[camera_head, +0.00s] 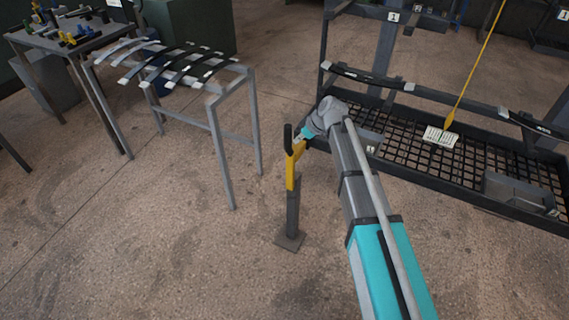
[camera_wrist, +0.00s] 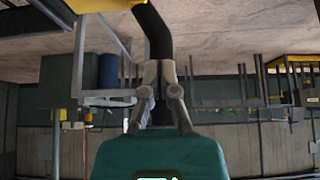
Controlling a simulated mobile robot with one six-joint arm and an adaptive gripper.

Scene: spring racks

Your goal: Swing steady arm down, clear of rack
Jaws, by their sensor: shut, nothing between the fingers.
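A yellow stand with a black upright grip (camera_head: 288,138) rises from a grey post; I take it for the steady arm. My gripper (camera_head: 303,134) is at its top, close beside the yellow part, to the left of the rack. In the wrist view my gripper's grey fingers (camera_wrist: 160,68) are shut and hold nothing. A black bar (camera_wrist: 152,28) runs down from the top edge to the fingertips, apparently touching or just behind them. A yellow part (camera_wrist: 98,5) shows at the top edge. The rack (camera_head: 470,189) has a mesh base. Exact contact is hidden.
The stand's square foot (camera_head: 289,241) sits on the floor. A grey trestle (camera_head: 218,140) carrying curved leaf springs stands to the left. A table (camera_head: 68,40) with tools is at the far left. A yellow pole (camera_head: 480,62) leans inside the rack. The floor between trestle and stand is clear.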

